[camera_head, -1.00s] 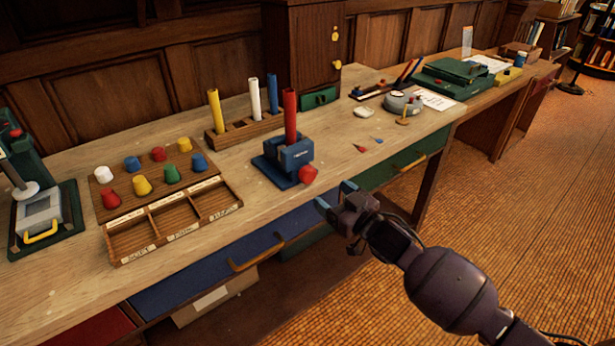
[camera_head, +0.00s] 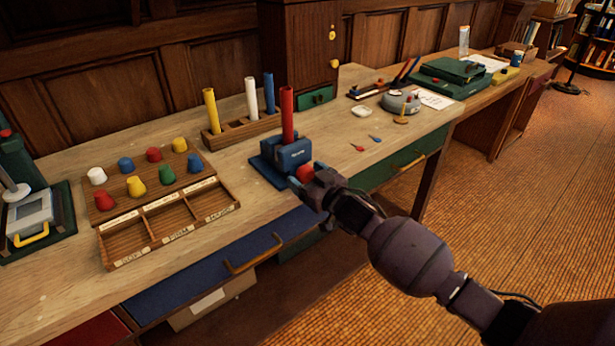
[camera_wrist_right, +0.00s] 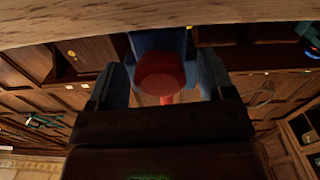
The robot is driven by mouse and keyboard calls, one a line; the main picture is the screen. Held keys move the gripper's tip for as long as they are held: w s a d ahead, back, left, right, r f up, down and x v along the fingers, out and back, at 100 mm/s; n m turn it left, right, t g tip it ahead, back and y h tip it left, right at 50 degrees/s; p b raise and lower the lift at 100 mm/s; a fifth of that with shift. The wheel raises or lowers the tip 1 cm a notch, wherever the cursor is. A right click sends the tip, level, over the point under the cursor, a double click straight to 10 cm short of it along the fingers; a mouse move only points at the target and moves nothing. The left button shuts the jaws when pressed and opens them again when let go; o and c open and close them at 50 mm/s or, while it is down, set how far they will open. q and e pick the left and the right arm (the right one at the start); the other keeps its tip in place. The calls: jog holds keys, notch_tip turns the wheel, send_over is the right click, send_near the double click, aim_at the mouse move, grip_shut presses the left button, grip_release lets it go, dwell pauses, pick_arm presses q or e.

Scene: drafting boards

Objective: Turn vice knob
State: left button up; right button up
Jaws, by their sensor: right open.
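The blue vice (camera_head: 283,160) stands near the front edge of the bench with a red rod (camera_head: 287,115) upright in it. Its red knob (camera_head: 305,173) faces the front right. My right gripper (camera_head: 303,178) is open, with its fingers around the knob's place in the head view. In the right wrist view the red knob (camera_wrist_right: 161,73) lies between the two open fingers (camera_wrist_right: 161,85), with the blue vice body behind it. Whether the fingers touch the knob cannot be told. My left gripper is not in view.
A rack (camera_head: 240,130) with yellow, white and blue rods stands behind the vice. A board of coloured pegs (camera_head: 150,180) and a sorting tray (camera_head: 170,225) lie to the left. A blue drawer (camera_head: 215,265) is below the bench edge.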

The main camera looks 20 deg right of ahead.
jog(key=c, duration=0.9)
